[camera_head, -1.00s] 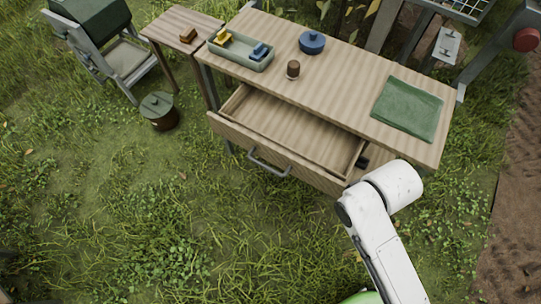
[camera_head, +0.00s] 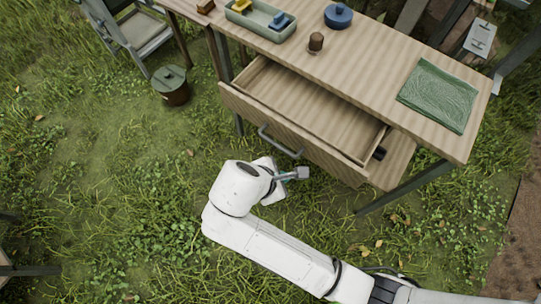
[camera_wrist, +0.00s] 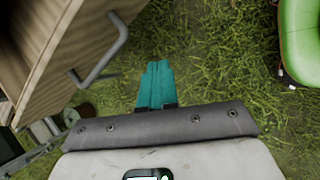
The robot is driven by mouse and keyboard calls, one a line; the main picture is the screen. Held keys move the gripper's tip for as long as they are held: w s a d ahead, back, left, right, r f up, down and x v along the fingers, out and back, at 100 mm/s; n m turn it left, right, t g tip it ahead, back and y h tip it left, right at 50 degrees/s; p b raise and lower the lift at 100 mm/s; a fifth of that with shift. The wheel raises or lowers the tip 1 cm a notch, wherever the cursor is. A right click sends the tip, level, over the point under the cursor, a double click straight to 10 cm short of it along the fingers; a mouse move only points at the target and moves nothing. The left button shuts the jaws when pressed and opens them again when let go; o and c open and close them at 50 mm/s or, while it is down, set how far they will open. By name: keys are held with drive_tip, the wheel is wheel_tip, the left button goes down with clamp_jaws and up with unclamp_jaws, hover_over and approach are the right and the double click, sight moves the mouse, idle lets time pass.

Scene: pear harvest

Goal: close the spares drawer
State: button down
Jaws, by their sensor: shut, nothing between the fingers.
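The spares drawer (camera_head: 290,146) hangs open under the wooden bench (camera_head: 345,85), and its inside looks empty. Its grey bar handle (camera_head: 279,142) is on the front panel. In the wrist view the drawer front (camera_wrist: 62,45) and handle (camera_wrist: 104,55) fill the upper left. My gripper (camera_head: 303,173) is in front of the drawer, near the handle and apart from it. Its teal fingers (camera_wrist: 157,85) are shut together with nothing between them, over grass to the right of the handle in the wrist view.
On the bench are a green tray (camera_head: 252,30) with yellow and blue pieces, a brown cup (camera_head: 316,43), a blue pot (camera_head: 338,16) and a green cloth (camera_head: 439,94). A lidded bucket (camera_head: 171,86) stands on the grass at left. Open grass lies before the drawer.

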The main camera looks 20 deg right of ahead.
drive_tip(key=w+a+r+n+t+h+b, duration=0.2)
drive_tip(key=w+a+n+t, duration=0.1)
drive_tip(key=a+n, duration=0.5)
drive_tip(key=w+d+f, duration=0.5)
drive_tip(key=d, duration=0.4)
drive_tip(key=shift+w+f+m+p, duration=0.35)
drive_tip(key=shift+m, duration=0.05)
drive_tip(key=p, duration=0.5)
hover_over(301, 122)
